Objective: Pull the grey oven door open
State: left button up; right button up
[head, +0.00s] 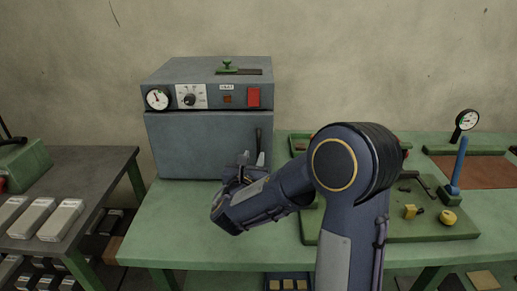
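The grey oven (208,90) stands on the green bench, and its grey door (195,145) looks shut against the front. A dark upright handle (258,139) is at the right side of the door. My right gripper (252,161) is at the lower end of the handle, in front of the door. Its light fingertips show close to the handle, but my wrist hides part of them, so I cannot tell whether they grip it. My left gripper is not in view.
The green bench top (180,215) is clear in front of the oven. A green board (420,222) with small yellow parts and a blue post (460,160) lies right of my arm. A darker table (95,180) with metal bars stands at left.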

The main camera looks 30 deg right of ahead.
aim_at(258, 146)
jog(key=p+x, duration=0.1)
jog(key=x, duration=0.6)
jog(key=shift+w+d, duration=0.2)
jog(key=shift+d, duration=0.05)
grip_shut()
